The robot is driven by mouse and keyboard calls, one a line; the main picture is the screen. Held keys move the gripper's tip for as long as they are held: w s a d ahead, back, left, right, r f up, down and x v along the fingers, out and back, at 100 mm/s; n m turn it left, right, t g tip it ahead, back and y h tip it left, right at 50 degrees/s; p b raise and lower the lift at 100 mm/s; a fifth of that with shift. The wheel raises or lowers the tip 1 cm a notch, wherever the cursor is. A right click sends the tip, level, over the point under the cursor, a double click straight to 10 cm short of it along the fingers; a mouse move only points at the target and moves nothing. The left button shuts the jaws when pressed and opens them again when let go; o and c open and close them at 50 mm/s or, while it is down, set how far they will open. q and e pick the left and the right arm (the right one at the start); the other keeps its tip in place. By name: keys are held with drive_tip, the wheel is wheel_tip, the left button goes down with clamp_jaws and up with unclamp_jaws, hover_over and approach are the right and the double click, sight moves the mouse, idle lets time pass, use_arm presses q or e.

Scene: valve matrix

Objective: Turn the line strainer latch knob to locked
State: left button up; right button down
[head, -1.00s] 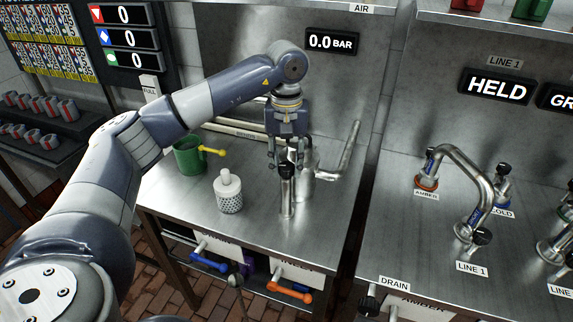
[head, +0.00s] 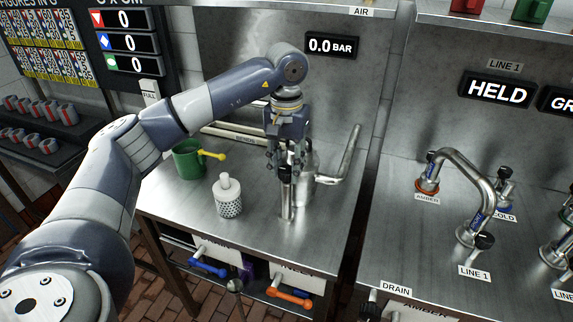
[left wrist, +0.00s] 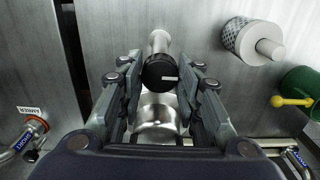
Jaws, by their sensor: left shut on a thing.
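The line strainer (head: 305,165) is a metal body on the left steel bench with a slanted pipe beside it. Its latch knob (head: 287,174) is black and tops an upright metal post (head: 287,206). In the left wrist view the knob (left wrist: 160,70) sits between the fingertips, with a small white mark on its side. My left gripper (head: 286,166) points down and is shut on the knob's top. The fingers hide part of the knob and strainer body. My right gripper is not in view.
A white perforated basket (head: 228,198) stands left of the post, and a green mug (head: 188,160) with a yellow handle behind it. A display (head: 331,43) reads 0.0 BAR.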

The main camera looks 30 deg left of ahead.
sight(287, 169)
use_arm(q)
drive_tip(key=o, duration=0.8)
drive_tip(key=shift+r, duration=0.15)
wheel_tip(287, 169, up, 12)
drive_tip(key=shift+f, duration=0.1)
